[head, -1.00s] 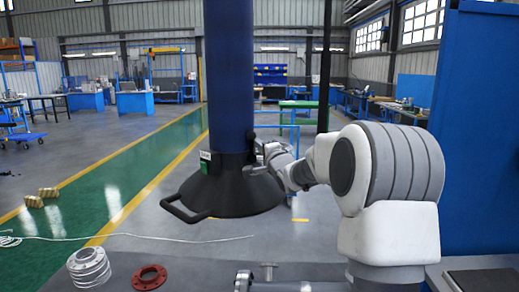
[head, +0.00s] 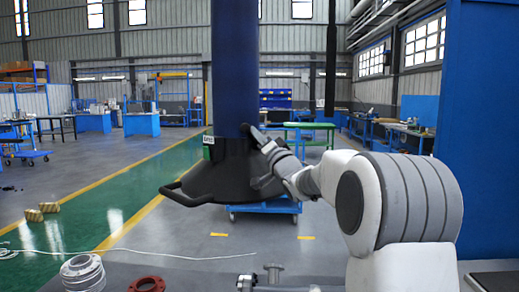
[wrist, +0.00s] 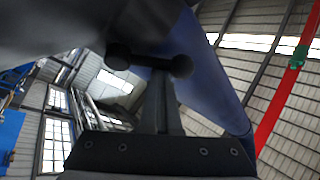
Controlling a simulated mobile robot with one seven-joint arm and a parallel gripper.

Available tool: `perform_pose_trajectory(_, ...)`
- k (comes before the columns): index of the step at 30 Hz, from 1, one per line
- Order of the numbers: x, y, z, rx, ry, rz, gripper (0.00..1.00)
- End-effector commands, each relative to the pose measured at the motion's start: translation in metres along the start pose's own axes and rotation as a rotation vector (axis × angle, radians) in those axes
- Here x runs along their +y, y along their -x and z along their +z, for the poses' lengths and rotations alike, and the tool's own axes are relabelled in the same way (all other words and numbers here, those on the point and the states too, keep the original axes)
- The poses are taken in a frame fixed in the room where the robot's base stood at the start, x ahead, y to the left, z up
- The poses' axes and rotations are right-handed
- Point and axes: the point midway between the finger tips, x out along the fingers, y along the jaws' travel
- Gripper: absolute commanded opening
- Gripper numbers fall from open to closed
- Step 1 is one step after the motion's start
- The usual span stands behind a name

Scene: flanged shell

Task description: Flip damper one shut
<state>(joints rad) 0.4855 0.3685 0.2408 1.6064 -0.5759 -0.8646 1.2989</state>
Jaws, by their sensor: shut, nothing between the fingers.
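A dark extraction hood (head: 225,170) with a loop handle at its lower left hangs from a blue duct (head: 234,65). A small white and green tag (head: 208,146) is on its collar; its text is too small to read. My gripper (head: 252,133) is at the collar's right side, its tips close to the duct. In the wrist view my gripper (wrist: 160,100) is shut, with nothing between the fingers. A dark bar with two round knobs (wrist: 118,57) lies across its tips, possibly the damper's handle. I cannot tell whether they touch or how the damper is set.
A flanged metal shell (head: 82,272) and a red ring (head: 147,284) are on the bench below. Metal pipe fittings (head: 272,272) stand near the front edge. A blue panel (head: 490,130) bounds the right side.

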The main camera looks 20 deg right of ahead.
Motion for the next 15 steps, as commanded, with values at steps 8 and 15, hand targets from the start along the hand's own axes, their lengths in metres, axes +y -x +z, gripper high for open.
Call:
perform_pose_trajectory(8,0.003,0.009,0.015,0.000,0.227,-0.136,0.00)
perform_pose_trajectory(15,0.004,0.013,0.023,0.001,0.414,-0.245,0.00)
